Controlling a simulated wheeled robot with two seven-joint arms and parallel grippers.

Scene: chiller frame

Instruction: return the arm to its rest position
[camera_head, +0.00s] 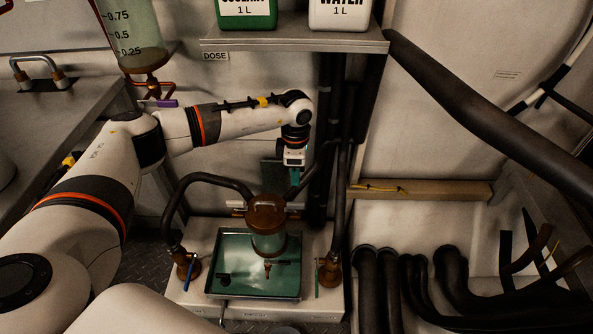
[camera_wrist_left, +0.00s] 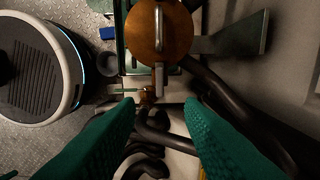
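My left arm (camera_head: 225,122) reaches in from the left in the head view, its forearm stretched to the right and its wrist bent down. My left gripper (camera_head: 285,173) hangs behind and above the brown-capped canister. In the left wrist view its two green fingers (camera_wrist_left: 160,104) are spread apart with nothing held between them. Dark hoses and a brown fitting show beyond the gap. My right gripper is in neither view.
The canister (camera_head: 268,230) stands in a green tray (camera_head: 230,291) between brown valves (camera_head: 187,264) (camera_head: 329,270). A shelf (camera_head: 290,43) with coolant and water jugs (camera_head: 247,14) (camera_head: 340,14) overhangs the arm. A graduated vessel (camera_head: 134,35) hangs at left. Thick black pipes (camera_head: 480,100) fill the right.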

